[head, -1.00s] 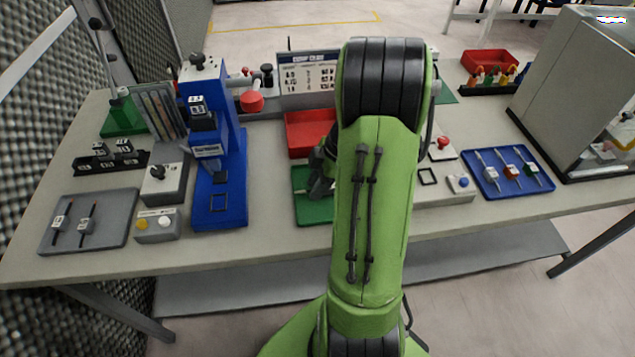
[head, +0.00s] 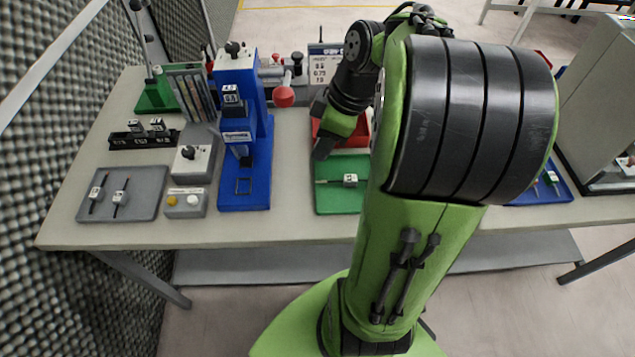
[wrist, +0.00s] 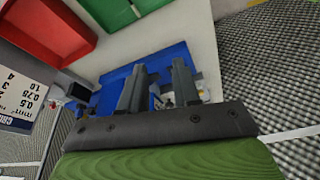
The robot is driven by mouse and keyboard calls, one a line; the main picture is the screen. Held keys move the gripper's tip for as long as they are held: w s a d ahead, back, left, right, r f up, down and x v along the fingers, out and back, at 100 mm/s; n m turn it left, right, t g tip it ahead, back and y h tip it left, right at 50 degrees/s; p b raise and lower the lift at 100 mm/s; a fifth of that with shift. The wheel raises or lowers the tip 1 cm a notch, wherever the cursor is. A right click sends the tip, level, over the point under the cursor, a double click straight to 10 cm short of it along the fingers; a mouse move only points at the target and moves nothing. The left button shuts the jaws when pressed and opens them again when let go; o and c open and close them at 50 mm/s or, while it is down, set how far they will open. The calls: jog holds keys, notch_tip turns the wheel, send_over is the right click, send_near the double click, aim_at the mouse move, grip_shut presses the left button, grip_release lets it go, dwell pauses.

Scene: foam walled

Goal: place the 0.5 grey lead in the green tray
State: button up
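The green tray (head: 340,203) is on the table in front of the red bin. A thin lead with a white tag (head: 350,180) lies across it; the tag's number is too small to read. My gripper (head: 321,150) is raised above the tray's back left side, apart from the lead. In the wrist view its two fingers (wrist: 158,92) stand apart with nothing held between them. The green tray also shows at the top of the wrist view (wrist: 110,12). The blue tray (head: 545,193) at the right is mostly hidden by my arm.
A blue press (head: 243,130) stands left of the green tray. A grey tray (head: 150,180) with two dark leads is at the far left. A red bin (head: 360,136) is behind the green tray. A chart (wrist: 22,105) shows in the wrist view. A glass-fronted cabinet (head: 600,100) stands right.

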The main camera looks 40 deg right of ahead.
jog(key=s+a+r+m+t+h, duration=0.2)
jog(key=s+a+r+m, duration=0.1)
jog(key=s+a+m, duration=0.5)
jog(key=s+a, duration=0.3)
jog(key=a, duration=0.2)
jog(key=shift+r+t, duration=0.15)
jog(key=shift+t, duration=0.25)
notch_tip(320, 180, up, 3)
jog(key=p, duration=0.3)
jog(key=shift+r, duration=0.15)
